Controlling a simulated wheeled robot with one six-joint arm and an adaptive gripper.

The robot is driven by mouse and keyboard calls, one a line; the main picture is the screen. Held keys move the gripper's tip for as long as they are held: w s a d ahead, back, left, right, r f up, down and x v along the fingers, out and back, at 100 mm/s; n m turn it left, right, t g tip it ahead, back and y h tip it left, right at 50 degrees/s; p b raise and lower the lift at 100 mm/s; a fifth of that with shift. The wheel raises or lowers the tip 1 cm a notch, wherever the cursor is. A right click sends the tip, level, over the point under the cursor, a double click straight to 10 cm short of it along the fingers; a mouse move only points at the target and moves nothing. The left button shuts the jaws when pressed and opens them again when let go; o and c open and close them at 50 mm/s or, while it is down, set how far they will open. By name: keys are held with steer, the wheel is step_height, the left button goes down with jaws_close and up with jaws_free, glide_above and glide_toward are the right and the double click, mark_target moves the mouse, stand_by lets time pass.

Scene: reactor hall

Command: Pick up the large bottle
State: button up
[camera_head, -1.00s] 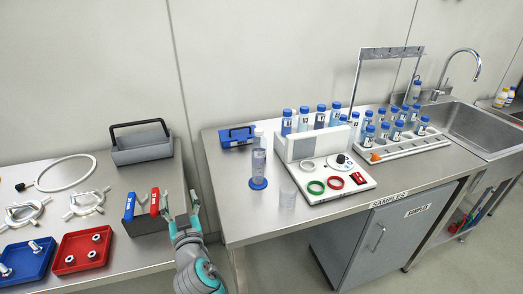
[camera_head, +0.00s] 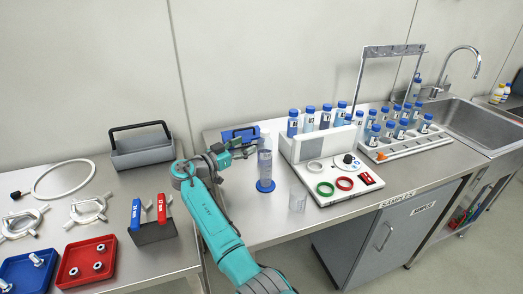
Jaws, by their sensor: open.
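Several tall blue-capped bottles (camera_head: 308,121) stand in a row behind the white device on the right bench. More blue-capped bottles (camera_head: 390,130) stand in a rack to the right. I cannot tell for sure which one is the large bottle. A clear cylinder with a blue base (camera_head: 265,165) stands upright at the left of this bench, with a pale object partly hidden behind it. My gripper (camera_head: 247,149) is open, just left of the cylinder's upper part. Whether it touches the cylinder cannot be told.
A blue case (camera_head: 238,133) lies behind my gripper. The white device (camera_head: 335,183) carries red and green rings. A metal frame (camera_head: 392,52) rises over the rack. The left bench holds red and blue trays.

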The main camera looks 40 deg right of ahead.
mark_target(262, 136)
steer(key=d, duration=0.3)
steer(key=w+d, duration=0.1)
steer(key=d, duration=0.6)
steer(key=shift+w+d, duration=0.15)
steer(key=shift+w, duration=0.1)
steer(key=shift+c, duration=0.3)
jaws_close()
